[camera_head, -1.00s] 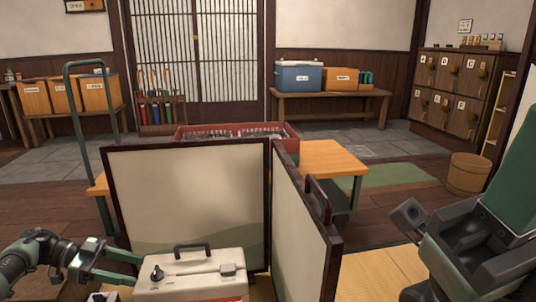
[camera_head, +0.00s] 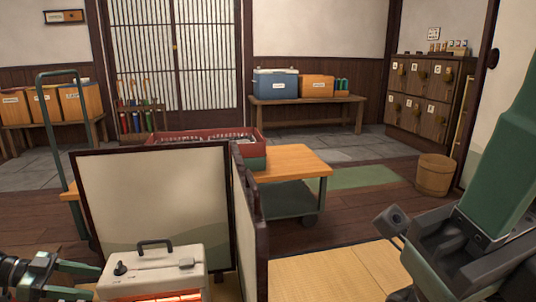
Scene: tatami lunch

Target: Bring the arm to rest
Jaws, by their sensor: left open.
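My left gripper (camera_head: 92,281) is at the bottom left, its green fingers spread apart with nothing seen between them. It is beside the left side of a cream heater-like box (camera_head: 165,262) with a dark handle, a knob and orange bars low on its front. I cannot tell whether the fingers touch the box. My right arm (camera_head: 470,245) is folded at the right edge, green and dark grey. Its gripper jaws do not show.
A folding screen (camera_head: 150,200) stands just behind the box. Beyond it is a wooden-topped cart (camera_head: 295,160) bearing a red crate (camera_head: 200,138). Tatami (camera_head: 330,275) lies clear to the right of the screen. A wooden bucket (camera_head: 435,175) stands near the lockers (camera_head: 425,100).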

